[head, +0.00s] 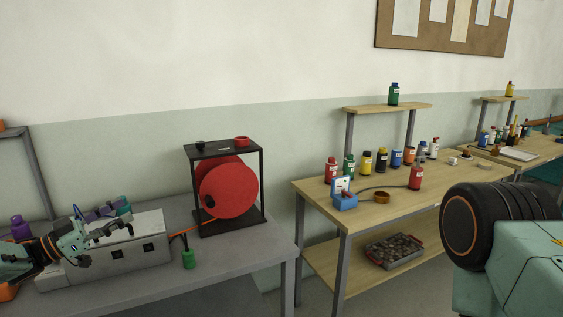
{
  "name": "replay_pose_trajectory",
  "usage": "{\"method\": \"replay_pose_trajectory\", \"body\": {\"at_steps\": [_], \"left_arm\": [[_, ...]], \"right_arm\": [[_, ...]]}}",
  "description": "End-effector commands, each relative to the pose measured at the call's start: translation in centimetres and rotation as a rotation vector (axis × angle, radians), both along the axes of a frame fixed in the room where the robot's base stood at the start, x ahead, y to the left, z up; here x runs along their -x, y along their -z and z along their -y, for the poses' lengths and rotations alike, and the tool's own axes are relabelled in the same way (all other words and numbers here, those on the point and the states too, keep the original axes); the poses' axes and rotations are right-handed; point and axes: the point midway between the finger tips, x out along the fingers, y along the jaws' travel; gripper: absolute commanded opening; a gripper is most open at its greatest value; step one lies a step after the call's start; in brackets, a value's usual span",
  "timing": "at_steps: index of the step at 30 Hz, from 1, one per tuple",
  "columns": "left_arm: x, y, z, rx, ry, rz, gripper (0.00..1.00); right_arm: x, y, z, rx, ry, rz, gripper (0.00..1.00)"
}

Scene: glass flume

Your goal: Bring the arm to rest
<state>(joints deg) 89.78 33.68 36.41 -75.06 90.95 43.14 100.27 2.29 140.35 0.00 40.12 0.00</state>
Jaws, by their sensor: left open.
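My left arm comes in from the left edge. Its gripper (112,225) is open, with dark fingers pointing right, in front of or over a grey box-shaped machine (140,254) on the grey bench (215,270). I see nothing between the fingers. Whether the fingers touch the machine cannot be told. A teal and black part of my right arm fills the lower right corner; its gripper is out of view.
A purple bottle (20,228) stands behind my left arm.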

Motion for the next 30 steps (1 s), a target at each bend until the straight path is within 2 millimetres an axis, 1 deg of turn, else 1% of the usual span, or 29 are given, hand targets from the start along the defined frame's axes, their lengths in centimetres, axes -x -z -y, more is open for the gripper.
{"method": "replay_pose_trajectory", "body": {"at_steps": [1,2,3,5,6,7,8,9,11,12,14,15,17,18,20,21,23,24,26,27,29,30], "left_arm": [[-0.5,1.9,0.3,0.029,-0.062,-0.028,0.54],[-0.8,3.0,0.4,0.044,-0.105,-0.046,0.54],[-1.1,4.7,0.6,0.060,-0.164,-0.074,0.54],[-1.4,7.6,1.0,0.080,-0.249,-0.131,0.54],[-1.3,9.5,1.2,0.088,-0.302,-0.173,0.54],[-1.2,10.9,1.5,0.091,-0.336,-0.205,0.54],[-1.0,12.3,1.7,0.093,-0.369,-0.239,0.54],[-0.6,14.1,2.1,0.093,-0.412,-0.284,0.54],[0.3,16.8,2.8,0.089,-0.465,-0.355,0.54],[0.9,18.5,3.2,0.084,-0.499,-0.402,0.54],[2.1,21.1,4.0,0.072,-0.541,-0.476,0.54],[3.1,22.7,4.5,0.063,-0.567,-0.525,0.54],[4.6,25.1,5.3,0.046,-0.600,-0.598,0.54],[5.7,26.5,5.8,0.034,-0.619,-0.647,0.54],[7.5,28.6,6.6,0.013,-0.647,-0.721,0.54],[8.8,29.9,7.2,-0.003,-0.661,-0.767,0.54],[10.9,31.7,8.1,-0.027,-0.681,-0.839,0.54],[12.3,32.8,8.7,-0.045,-0.693,-0.889,0.54],[14.6,34.4,9.5,-0.072,-0.708,-0.961,0.54],[16.2,35.4,10.0,-0.092,-0.716,-1.007,0.54],[18.6,36.7,10.8,-0.121,-0.727,-1.078,0.54],[20.3,37.4,11.3,-0.142,-0.733,-1.125,0.54]], "right_arm": [[0.0,0.3,0.0,0.000,0.000,0.000,0.50],[0.0,0.4,0.0,0.000,0.000,-0.001,0.50],[0.0,0.5,0.0,0.000,0.000,-0.001,0.50],[0.0,0.8,0.0,0.000,0.000,-0.001,0.50],[0.0,1.0,0.0,0.000,0.000,-0.001,0.50],[0.0,1.1,0.0,0.000,0.000,-0.001,0.50],[0.0,1.3,0.0,0.000,0.000,-0.001,0.50],[0.0,1.5,0.0,0.000,0.000,-0.001,0.50],[0.0,1.7,0.0,0.000,0.000,-0.001,0.50],[0.0,1.9,0.0,0.000,0.000,-0.001,0.50],[0.0,2.1,0.0,0.000,0.000,-0.001,0.50],[0.0,2.3,0.0,0.000,0.000,-0.001,0.50],[0.0,2.6,0.0,0.000,0.000,-0.001,0.50],[0.0,2.7,0.0,0.000,0.000,-0.001,0.50],[0.0,3.0,0.0,0.000,0.000,-0.001,0.50],[0.0,3.1,0.0,0.000,0.000,-0.001,0.50],[0.0,3.4,0.0,0.000,0.000,-0.001,0.50],[0.0,3.6,0.0,0.000,0.000,-0.001,0.50],[0.0,3.8,0.0,0.000,0.000,-0.001,0.50],[0.0,4.0,0.0,0.000,0.000,-0.001,0.50],[0.0,4.3,0.0,0.000,0.000,-0.001,0.50],[0.0,4.5,0.0,0.000,0.000,-0.001,0.50]]}}
